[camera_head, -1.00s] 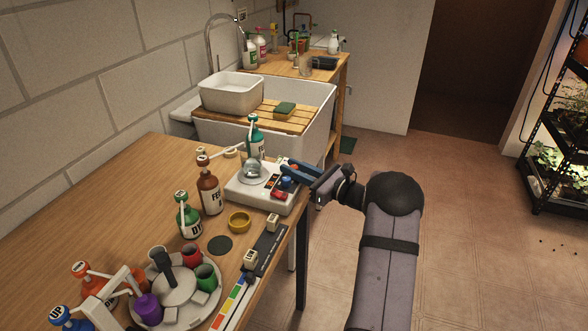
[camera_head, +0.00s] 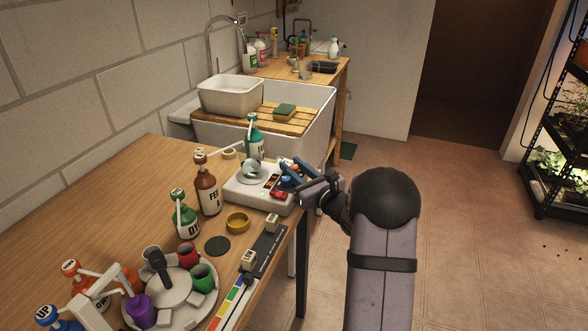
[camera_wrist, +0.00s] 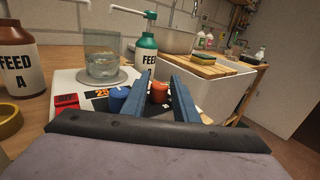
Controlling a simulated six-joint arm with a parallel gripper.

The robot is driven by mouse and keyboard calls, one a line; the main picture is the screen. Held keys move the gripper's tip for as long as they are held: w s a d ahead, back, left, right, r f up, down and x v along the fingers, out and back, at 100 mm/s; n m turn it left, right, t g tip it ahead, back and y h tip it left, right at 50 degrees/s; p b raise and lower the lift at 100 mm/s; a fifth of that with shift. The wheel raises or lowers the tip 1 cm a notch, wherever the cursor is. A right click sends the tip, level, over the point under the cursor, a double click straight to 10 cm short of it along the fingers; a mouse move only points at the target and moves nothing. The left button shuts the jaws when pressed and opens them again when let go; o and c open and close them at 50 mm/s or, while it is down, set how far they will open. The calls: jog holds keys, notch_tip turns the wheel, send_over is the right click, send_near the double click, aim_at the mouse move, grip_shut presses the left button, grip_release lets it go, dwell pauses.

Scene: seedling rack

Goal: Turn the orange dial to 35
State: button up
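A white stirrer-like unit (camera_head: 236,188) sits on the wooden bench and carries a glass beaker (camera_wrist: 103,54) on its round plate. In the wrist view, the orange dial (camera_wrist: 159,93) stands on the unit's panel. A blue dial (camera_wrist: 118,99) is left of it, beside a small display (camera_wrist: 101,93) with orange digits I cannot read surely. A red OFF switch (camera_wrist: 66,102) is farther left. My gripper (camera_wrist: 161,78) is open, its two blue fingers reaching over the panel, with the orange dial between them. I cannot tell whether they touch it. My gripper (camera_head: 288,172) partly covers the panel in the head view.
A green pump bottle (camera_head: 254,140) stands just behind the unit. A brown FEED A bottle (camera_head: 207,190) and a yellow ring (camera_head: 238,222) are to its left. A sink (camera_head: 322,100) lies beyond the bench. The floor (camera_head: 450,250) at right is open.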

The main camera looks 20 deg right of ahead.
jog(key=shift+n+y+p, duration=0.3)
jog(key=shift+y+p, duration=0.3)
jog(key=shift+p, duration=0.05)
